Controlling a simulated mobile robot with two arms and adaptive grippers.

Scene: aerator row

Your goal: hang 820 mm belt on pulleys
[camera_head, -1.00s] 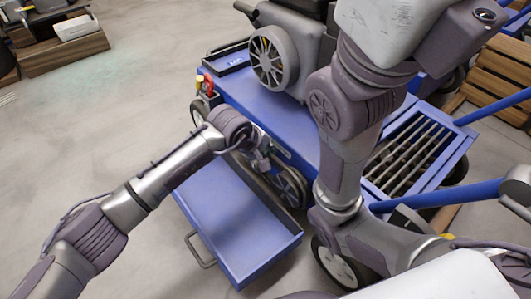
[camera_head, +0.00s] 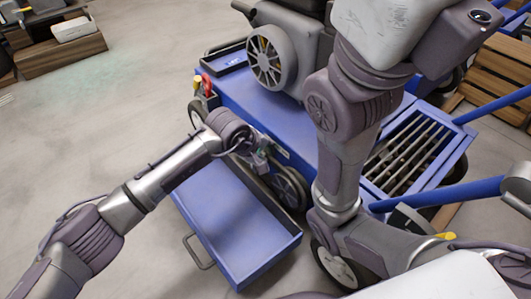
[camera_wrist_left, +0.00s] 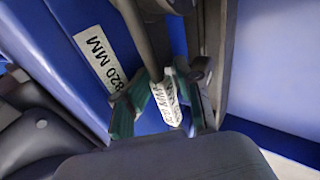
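My left gripper (camera_head: 262,160) is at the side of the blue machine, just above and left of a dark round wheel or pulley (camera_head: 289,188). In the left wrist view the green-padded fingers (camera_wrist_left: 166,82) are closed around a thin grey belt strand (camera_wrist_left: 138,35) that carries a white printed tag (camera_wrist_left: 166,102). The strand runs up out of that view; the rest of the belt is hidden. A white "820 MM" label (camera_wrist_left: 100,68) is on the blue panel beside the fingers. I cannot tell whether the belt touches a pulley. My right gripper is out of view.
A blue open drawer or tray (camera_head: 235,220) sticks out below my left wrist. A grey motor housing (camera_head: 266,58) stands on the blue machine top (camera_head: 245,95). A slatted grate (camera_head: 410,155) lies at right. Clear floor (camera_head: 130,120) is at left.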

